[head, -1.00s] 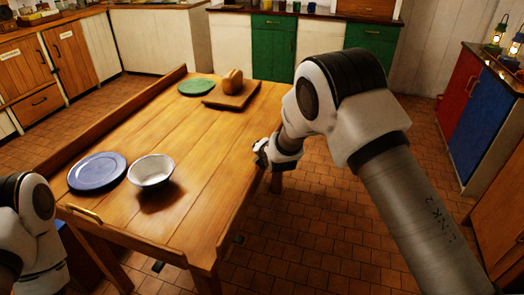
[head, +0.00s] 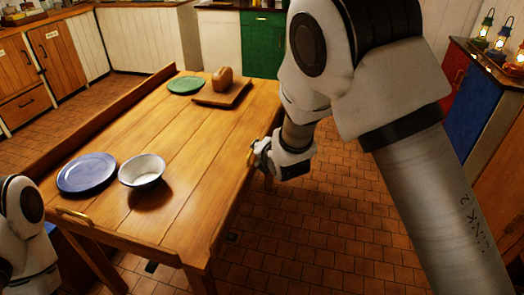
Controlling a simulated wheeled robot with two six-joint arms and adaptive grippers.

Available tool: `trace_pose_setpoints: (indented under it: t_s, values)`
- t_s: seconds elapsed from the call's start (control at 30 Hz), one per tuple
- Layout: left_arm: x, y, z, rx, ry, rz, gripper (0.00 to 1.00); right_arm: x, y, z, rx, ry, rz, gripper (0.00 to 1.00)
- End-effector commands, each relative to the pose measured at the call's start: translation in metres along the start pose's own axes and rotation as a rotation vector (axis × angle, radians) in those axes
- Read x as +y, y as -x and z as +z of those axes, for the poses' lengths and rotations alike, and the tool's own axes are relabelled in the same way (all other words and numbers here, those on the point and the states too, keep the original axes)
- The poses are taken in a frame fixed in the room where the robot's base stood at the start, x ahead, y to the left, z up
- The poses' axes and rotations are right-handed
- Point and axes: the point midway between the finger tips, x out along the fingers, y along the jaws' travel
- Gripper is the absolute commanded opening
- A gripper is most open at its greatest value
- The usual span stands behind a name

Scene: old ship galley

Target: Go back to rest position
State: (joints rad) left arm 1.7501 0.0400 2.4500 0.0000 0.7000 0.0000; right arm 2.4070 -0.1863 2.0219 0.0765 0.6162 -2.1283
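My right arm comes in large from the right, and its far end with the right gripper (head: 263,157) is beside the table's right edge. The fingers are too small and covered to make out, and I cannot tell whether they touch the table. Of my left arm only white and black links show at the lower left edge; its gripper is out of view. The wooden table (head: 150,125) holds a blue plate (head: 86,174), a white bowl (head: 142,171), a green plate (head: 186,85) and a brown loaf (head: 223,78) on a wooden board (head: 221,98).
A raised ledge runs along the table's left side, and a brass handle (head: 76,213) is on its near edge. Cabinets line the back and left; a blue cabinet (head: 478,110) with lanterns (head: 481,30) stands right. Tiled floor (head: 330,235) is free right of the table.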

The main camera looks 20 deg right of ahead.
Motion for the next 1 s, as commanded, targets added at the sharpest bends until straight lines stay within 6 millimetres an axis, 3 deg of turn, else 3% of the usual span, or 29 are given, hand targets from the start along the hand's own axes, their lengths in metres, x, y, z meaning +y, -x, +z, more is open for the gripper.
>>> trace_pose_setpoints:
  t_s: [0.4, 0.47, 0.53, 0.57, 0.67, 0.77, 0.8, 0.87, 1.0]
  values:
    - [0.0, 0.0, 0.0, 0.0, 0.0, 0.0, 0.37, -0.001, 0.002, -0.001, 0.001, 0.001, -0.001, 0.37]
    - [0.0, 0.001, 0.0, 0.0, 0.0, 0.0, 0.37, -0.006, -0.001, -0.005, 0.01, 0.0, -0.012, 0.37]
    - [0.0, 0.004, 0.0, 0.0, 0.0, 0.0, 0.37, -0.025, -0.007, -0.018, 0.036, -0.007, -0.048, 0.37]
    - [0.0, 0.005, 0.0, 0.0, 0.0, 0.0, 0.37, -0.038, -0.011, -0.025, 0.053, -0.013, -0.071, 0.37]
    - [0.0, 0.012, 0.0, 0.0, 0.0, 0.0, 0.37, -0.102, -0.015, -0.062, 0.132, -0.041, -0.189, 0.37]
    - [0.0, 0.018, 0.0, 0.0, 0.0, 0.0, 0.37, -0.181, 0.001, -0.108, 0.225, -0.104, -0.343, 0.37]
    - [0.0, 0.02, 0.0, 0.0, 0.0, 0.0, 0.37, -0.211, 0.012, -0.126, 0.253, -0.17, -0.412, 0.37]
    - [0.0, 0.023, 0.0, 0.0, 0.0, 0.0, 0.37, -0.254, 0.035, -0.152, 0.275, -0.312, -0.526, 0.37]
    - [0.0, 0.03, 0.0, 0.0, 0.0, 0.0, 0.37, -0.34, 0.113, -0.205, 0.206, -0.795, -0.845, 0.37]
